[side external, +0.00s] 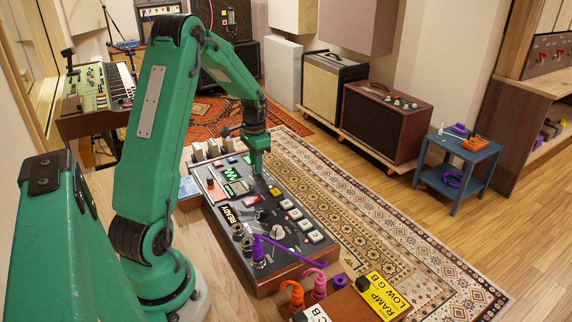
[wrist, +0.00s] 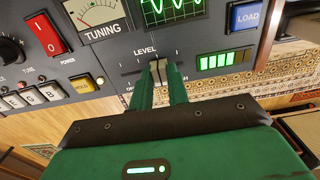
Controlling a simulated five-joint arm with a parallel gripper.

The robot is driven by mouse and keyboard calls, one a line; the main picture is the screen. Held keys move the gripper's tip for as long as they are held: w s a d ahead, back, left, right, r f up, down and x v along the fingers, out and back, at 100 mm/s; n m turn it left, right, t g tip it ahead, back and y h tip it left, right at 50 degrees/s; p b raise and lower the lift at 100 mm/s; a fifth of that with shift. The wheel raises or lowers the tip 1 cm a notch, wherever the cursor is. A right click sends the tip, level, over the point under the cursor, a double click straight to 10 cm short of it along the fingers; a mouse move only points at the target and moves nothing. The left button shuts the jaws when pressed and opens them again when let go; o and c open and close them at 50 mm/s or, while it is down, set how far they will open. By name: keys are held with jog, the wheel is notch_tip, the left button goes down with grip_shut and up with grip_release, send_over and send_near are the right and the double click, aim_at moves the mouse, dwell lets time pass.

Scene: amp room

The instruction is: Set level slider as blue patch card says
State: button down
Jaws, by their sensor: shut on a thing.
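The level slider (wrist: 158,68) shows in the wrist view as a small pale cap under the printed word LEVEL on the dark control panel (wrist: 110,62). My gripper (wrist: 160,74) is shut on the cap, with one green finger on each side. The cap sits near the middle of the tick marks; its slot is mostly hidden by the fingers. In the side view my gripper (side external: 258,172) reaches down to the panel's far part and hides the slider. A small pale-blue item (side external: 189,187) lies at the panel's left edge; I cannot read it or tell whether it is the card.
Close to the slider are a lit green bar display (wrist: 222,60), a blue LOAD button (wrist: 247,17), a yellow HOLD button (wrist: 81,82) and a red power switch (wrist: 47,35).

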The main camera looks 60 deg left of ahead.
jog(key=c, duration=1.3)
grip_release()
jog(key=shift+c, duration=0.2)
jog(key=shift+r, duration=0.15)
jog(key=shift+r, duration=3.8)
